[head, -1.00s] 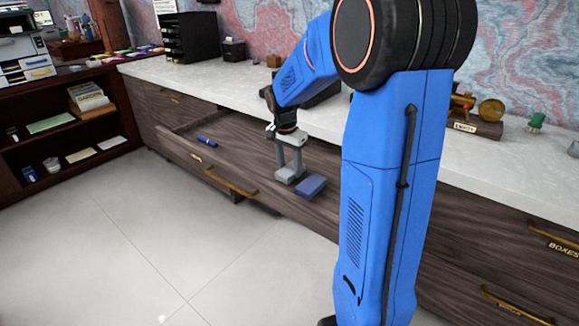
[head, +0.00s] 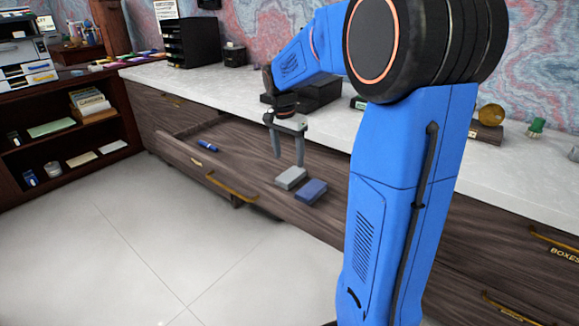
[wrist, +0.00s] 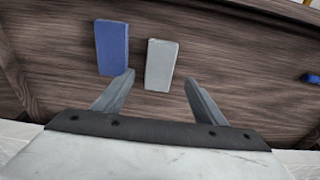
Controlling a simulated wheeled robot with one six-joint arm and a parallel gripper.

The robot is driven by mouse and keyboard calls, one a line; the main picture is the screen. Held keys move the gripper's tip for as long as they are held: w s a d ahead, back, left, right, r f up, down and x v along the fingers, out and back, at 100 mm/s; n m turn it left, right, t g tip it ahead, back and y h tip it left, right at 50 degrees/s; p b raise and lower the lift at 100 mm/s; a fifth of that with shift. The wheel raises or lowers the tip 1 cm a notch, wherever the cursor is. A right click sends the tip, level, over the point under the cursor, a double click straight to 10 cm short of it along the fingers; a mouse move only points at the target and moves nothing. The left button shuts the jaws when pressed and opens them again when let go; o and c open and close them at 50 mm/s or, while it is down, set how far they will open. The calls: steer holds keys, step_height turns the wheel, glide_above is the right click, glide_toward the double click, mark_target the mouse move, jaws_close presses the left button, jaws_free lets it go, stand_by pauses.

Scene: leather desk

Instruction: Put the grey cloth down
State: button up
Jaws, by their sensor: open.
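The grey cloth (head: 291,177) is a small folded block lying in the open drawer, just left of a blue cloth (head: 311,191). In the wrist view the grey cloth (wrist: 161,65) lies flat on the wooden drawer bottom, beyond and between my fingertips. My gripper (head: 287,160) is open and empty above the drawer, its fingers pointing down and apart from the cloth. In the wrist view my gripper (wrist: 158,80) shows both fingers spread wide. The blue cloth (wrist: 112,47) lies beside the grey one with a narrow gap.
The open drawer (head: 240,166) has a brass handle (head: 231,187) on its front. A small blue item (head: 207,145) lies at its left end. The drawer bottom between is clear. The pale countertop (head: 330,118) runs behind, with a black box (head: 302,92) on it.

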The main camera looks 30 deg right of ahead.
step_height(320, 180, up, 5)
steer(key=s+a+n+t, duration=0.2)
steer(key=s+a+n, duration=0.65)
steer(key=s, duration=0.75)
steer(key=s+a+f+n+t, duration=0.1)
steer(key=s+a+f+n, duration=0.1)
steer(key=s, duration=0.4)
steer(key=s+a+f+n+t+y, duration=0.1)
steer(key=s+a+f+n, duration=0.2)
steer(key=s, duration=0.4)
steer(key=shift+s+a+f, duration=0.2)
steer(key=shift+a, duration=0.55)
steer(key=shift+n, duration=0.25)
